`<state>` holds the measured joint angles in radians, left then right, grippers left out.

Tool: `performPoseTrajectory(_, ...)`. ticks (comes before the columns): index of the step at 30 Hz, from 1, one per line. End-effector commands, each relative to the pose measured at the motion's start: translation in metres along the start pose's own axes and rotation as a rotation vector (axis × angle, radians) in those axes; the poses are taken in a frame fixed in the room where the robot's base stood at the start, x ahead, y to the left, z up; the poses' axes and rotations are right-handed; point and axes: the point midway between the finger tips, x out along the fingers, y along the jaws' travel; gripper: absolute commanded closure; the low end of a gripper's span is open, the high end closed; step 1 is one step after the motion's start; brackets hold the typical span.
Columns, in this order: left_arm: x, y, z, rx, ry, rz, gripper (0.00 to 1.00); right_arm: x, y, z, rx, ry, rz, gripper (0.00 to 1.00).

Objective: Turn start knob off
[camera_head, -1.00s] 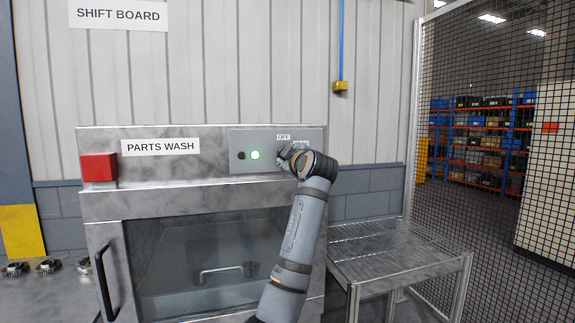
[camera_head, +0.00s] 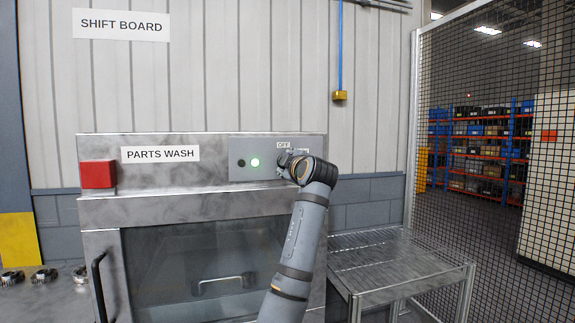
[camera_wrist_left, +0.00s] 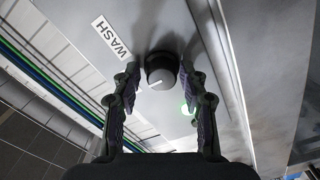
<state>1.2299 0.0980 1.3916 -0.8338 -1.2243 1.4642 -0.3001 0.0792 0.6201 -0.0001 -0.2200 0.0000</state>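The start knob (camera_wrist_left: 161,70) is a dark round knob with a white mark, on the grey control panel (camera_head: 236,174) of the parts washer. In the left wrist view it sits between the two fingers of my left gripper (camera_wrist_left: 160,82). The fingers are apart, one on each side, with narrow gaps to the knob. In the head view my left gripper (camera_head: 286,161) is at the panel and largely hides the knob. An OFF label (camera_head: 284,145) shows above it, and a WASH label (camera_wrist_left: 109,38) shows in the left wrist view. My right gripper is out of view.
A green light (camera_head: 255,162) is lit left of the knob, beside a dark button (camera_head: 241,163). A red box (camera_head: 98,174) is at the washer's left. A metal table (camera_head: 390,270) stands at the right, before a mesh fence (camera_head: 470,120).

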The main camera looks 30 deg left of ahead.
Motion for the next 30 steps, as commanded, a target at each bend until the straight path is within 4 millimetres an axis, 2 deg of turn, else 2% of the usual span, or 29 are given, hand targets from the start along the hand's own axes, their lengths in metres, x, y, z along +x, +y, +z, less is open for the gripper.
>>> performPoseTrajectory(9,0.0,-0.002,0.001,0.002,-0.001,-0.003,0.46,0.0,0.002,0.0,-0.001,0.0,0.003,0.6)
performPoseTrajectory(12,-0.007,-0.001,0.002,0.001,-0.002,-0.001,0.46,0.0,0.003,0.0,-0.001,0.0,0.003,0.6)
performPoseTrajectory(14,-0.016,-0.001,0.003,0.001,-0.003,0.0,0.46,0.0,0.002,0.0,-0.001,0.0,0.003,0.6)
performPoseTrajectory(24,-0.095,-0.001,0.003,-0.001,-0.006,-0.002,0.46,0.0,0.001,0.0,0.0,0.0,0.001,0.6)
performPoseTrajectory(30,-0.117,-0.001,0.002,0.002,-0.002,-0.003,0.46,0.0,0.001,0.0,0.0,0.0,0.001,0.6)
